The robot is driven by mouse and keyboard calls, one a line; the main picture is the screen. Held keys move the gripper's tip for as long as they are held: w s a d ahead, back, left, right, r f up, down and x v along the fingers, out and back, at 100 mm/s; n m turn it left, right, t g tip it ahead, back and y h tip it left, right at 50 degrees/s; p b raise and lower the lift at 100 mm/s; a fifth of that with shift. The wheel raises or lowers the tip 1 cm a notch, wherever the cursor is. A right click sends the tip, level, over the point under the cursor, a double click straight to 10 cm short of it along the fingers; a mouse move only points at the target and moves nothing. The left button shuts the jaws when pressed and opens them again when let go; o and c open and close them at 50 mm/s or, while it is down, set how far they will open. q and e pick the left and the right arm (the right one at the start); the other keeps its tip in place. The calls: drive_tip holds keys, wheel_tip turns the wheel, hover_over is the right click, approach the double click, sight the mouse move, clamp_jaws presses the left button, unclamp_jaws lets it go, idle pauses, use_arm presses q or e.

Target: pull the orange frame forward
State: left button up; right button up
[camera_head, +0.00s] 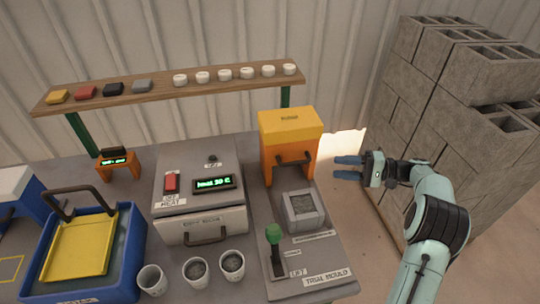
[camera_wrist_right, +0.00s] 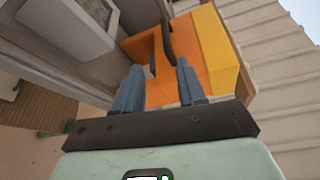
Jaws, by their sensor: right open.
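The orange frame (camera_head: 285,153) stands at the back right of the bench, with a yellow top block and a dark handle (camera_head: 293,160) on its front. My right gripper (camera_head: 347,167) is open and empty, to the right of the frame and apart from it, with its fingers pointing left. In the right wrist view the orange frame (camera_wrist_right: 195,48) lies ahead of the two blue fingers (camera_wrist_right: 157,66), and its dark handle (camera_wrist_right: 167,40) shows just beyond the fingertips. My left gripper is out of sight.
In front of the frame are a grey mould block (camera_head: 303,211) and a green-knobbed lever (camera_head: 275,240). A grey heater box (camera_head: 200,190) stands left of it. Several cups line the front edge. A stack of grey blocks (camera_head: 460,110) rises behind my right arm.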

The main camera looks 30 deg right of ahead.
sight(299, 162)
drive_tip(key=x, duration=0.4)
drive_tip(key=p+x, duration=0.1)
drive_tip(key=x, duration=0.3)
drive_tip(key=r+x, duration=0.1)
drive_tip(key=x, duration=0.4)
drive_tip(key=shift+a+r, duration=0.1)
clamp_jaws()
